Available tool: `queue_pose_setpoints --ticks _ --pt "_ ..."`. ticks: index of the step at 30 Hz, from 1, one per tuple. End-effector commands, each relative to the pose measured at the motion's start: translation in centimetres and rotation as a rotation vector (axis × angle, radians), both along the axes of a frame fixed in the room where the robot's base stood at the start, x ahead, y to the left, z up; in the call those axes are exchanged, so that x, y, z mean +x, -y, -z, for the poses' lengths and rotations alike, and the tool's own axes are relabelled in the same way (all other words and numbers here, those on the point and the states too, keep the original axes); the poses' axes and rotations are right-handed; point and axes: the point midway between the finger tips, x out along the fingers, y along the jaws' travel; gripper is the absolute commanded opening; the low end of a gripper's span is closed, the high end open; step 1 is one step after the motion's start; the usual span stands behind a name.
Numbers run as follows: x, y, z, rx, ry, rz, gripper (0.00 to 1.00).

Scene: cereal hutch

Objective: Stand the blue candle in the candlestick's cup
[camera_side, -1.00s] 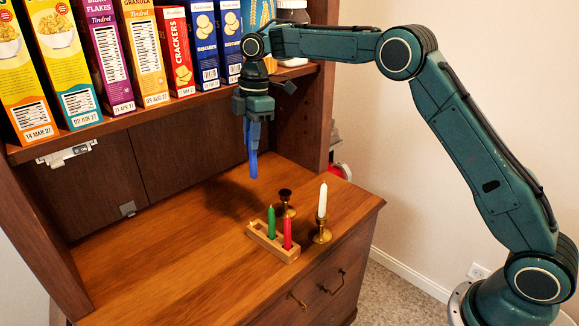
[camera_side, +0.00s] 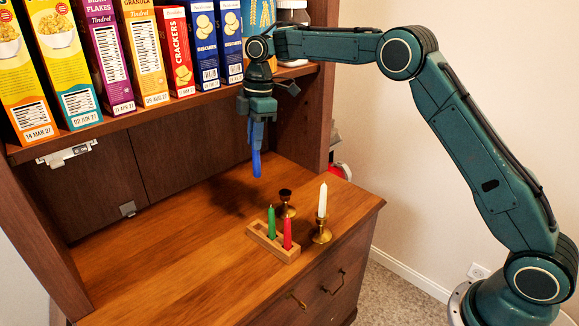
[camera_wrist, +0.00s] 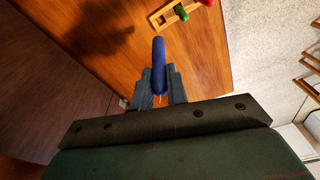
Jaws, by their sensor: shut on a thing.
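The blue candle (camera_side: 256,163) hangs nearly upright, slightly tilted, in my gripper (camera_side: 256,137), which is shut on its upper part. Its lower end is in the air above the counter, up and left of the candlesticks in the side view. In the wrist view the candle (camera_wrist: 159,60) sticks out between the two fingers (camera_wrist: 160,88). An empty dark-cupped candlestick (camera_side: 286,204) stands on the counter behind the wooden candle block. A second brass candlestick (camera_side: 321,235) to its right holds a white candle (camera_side: 322,200).
A wooden block (camera_side: 262,240) holds a green candle (camera_side: 271,221) and a red candle (camera_side: 287,234); the green one shows in the wrist view (camera_wrist: 181,13). Cereal and biscuit boxes (camera_side: 175,50) fill the shelf (camera_side: 190,100) beside my gripper. The counter's left part (camera_side: 170,270) is clear.

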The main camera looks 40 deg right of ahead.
Motion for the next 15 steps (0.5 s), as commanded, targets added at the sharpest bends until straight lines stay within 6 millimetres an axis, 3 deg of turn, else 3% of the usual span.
queue_pose_setpoints --ticks 15 --pt "1.4 10.2 4.8 -0.002 -0.003 0.508 0.00"
